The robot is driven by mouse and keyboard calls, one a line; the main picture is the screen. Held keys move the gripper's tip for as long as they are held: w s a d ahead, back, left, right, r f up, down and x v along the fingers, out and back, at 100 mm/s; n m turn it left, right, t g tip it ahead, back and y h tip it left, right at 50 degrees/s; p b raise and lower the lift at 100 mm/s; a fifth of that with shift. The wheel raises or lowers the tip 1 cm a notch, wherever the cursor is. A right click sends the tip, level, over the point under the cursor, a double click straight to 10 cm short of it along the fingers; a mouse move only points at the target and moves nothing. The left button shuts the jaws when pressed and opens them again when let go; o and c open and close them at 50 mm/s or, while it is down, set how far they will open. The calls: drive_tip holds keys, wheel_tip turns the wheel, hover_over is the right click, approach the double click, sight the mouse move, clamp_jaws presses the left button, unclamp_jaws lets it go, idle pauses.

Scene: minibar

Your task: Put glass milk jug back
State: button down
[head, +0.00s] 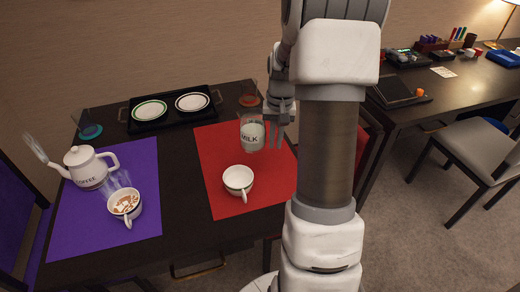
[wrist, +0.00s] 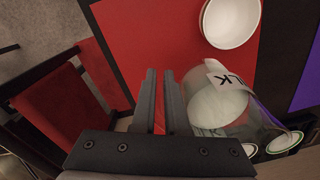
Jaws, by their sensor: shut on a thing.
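The glass milk jug (head: 252,134), clear with a MILK label and white milk inside, is at the back of the red mat (head: 222,196) in the head view. It also shows right of the fingers in the wrist view (wrist: 216,104). My gripper (head: 279,138) is at the jug's right side, fingers pointing down. In the wrist view its fingers (wrist: 161,75) are close together beside the jug, shut on the jug at its side. The exact grip point is hidden. I cannot tell whether the jug touches the table.
A black tray (head: 172,122) with two plates is behind left. A purple mat (head: 120,222) holds a coffee pot (head: 85,165) and a filled cup (head: 124,203). Glasses on coasters (head: 249,100) stand at the back.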

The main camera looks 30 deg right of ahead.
drive_tip(key=s+d+r+m+b, duration=0.1)
drive_tip(key=s+d+m, duration=0.1)
drive_tip(key=s+d, duration=0.35)
drive_tip(key=shift+m, duration=0.3)
drive_tip(key=w+f, duration=0.2)
drive_tip(key=w, duration=0.2)
drive_tip(key=w+d+f+b, duration=0.1)
drive_tip(key=w+f, duration=0.1)
drive_tip(key=w, duration=0.3)
drive_tip(key=w+f+b, duration=0.1)
drive_tip(key=w+f, duration=0.1)
drive_tip(key=w, duration=0.2)
drive_tip(key=shift+w+d+f, duration=0.15)
drive_tip(key=shift+f, duration=0.25)
drive_tip(key=shift+f+b, duration=0.5)
drive_tip(key=shift+f, duration=1.5)
drive_tip(key=shift+f, duration=0.2)
drive_tip(key=c, duration=0.9)
unclamp_jaws()
drive_tip(key=shift+c, duration=0.2)
